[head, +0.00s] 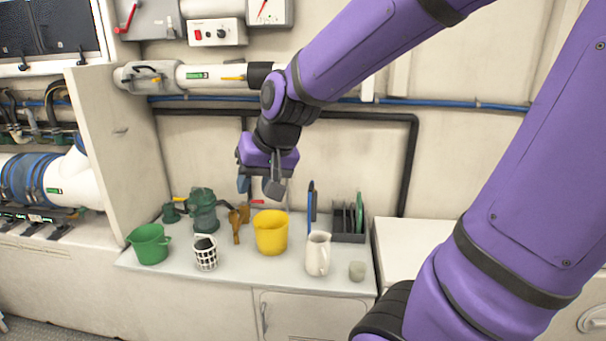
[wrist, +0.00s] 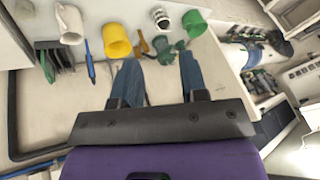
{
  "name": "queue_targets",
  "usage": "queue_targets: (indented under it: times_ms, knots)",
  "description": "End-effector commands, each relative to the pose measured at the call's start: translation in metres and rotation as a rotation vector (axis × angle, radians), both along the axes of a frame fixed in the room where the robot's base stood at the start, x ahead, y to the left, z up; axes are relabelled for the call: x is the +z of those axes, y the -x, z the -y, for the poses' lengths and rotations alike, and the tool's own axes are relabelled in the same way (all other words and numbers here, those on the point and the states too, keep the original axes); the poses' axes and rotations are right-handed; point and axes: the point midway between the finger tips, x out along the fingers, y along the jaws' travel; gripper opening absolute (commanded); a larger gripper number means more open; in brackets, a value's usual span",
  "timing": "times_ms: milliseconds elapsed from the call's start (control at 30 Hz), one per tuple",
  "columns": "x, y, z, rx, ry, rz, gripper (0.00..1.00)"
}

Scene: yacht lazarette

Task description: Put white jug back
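The white jug (head: 318,254) stands upright near the front edge of the counter, between the yellow bucket and a small grey cup. It also shows at the top left of the wrist view (wrist: 69,24). My gripper (head: 258,188) hangs above the back of the counter, left of the jug and apart from it. In the wrist view its two blue fingers (wrist: 160,78) are spread with nothing between them.
On the counter (head: 285,278) stand a yellow bucket (head: 270,233), a black-and-white checked cup (head: 205,253), a green bucket (head: 149,244), a green pump-like object (head: 203,210) and a dark rack (head: 348,222). A small grey cup (head: 357,271) sits right of the jug.

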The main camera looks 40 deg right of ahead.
Motion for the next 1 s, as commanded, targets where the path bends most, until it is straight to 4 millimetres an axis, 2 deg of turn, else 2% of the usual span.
queue_targets:
  times_ms: [33,200,300,433,600,1000]
  knots:
    - [0.012,0.014,-0.002,0.037,0.021,0.015,0.40]
    - [0.039,0.063,-0.006,0.157,0.116,0.030,0.40]
    - [0.049,0.090,-0.006,0.210,0.175,0.034,0.40]
    - [0.057,0.115,-0.005,0.255,0.237,0.033,0.40]
    - [0.060,0.131,-0.003,0.277,0.276,0.031,0.40]
    - [0.061,0.132,-0.003,0.280,0.280,0.030,0.40]
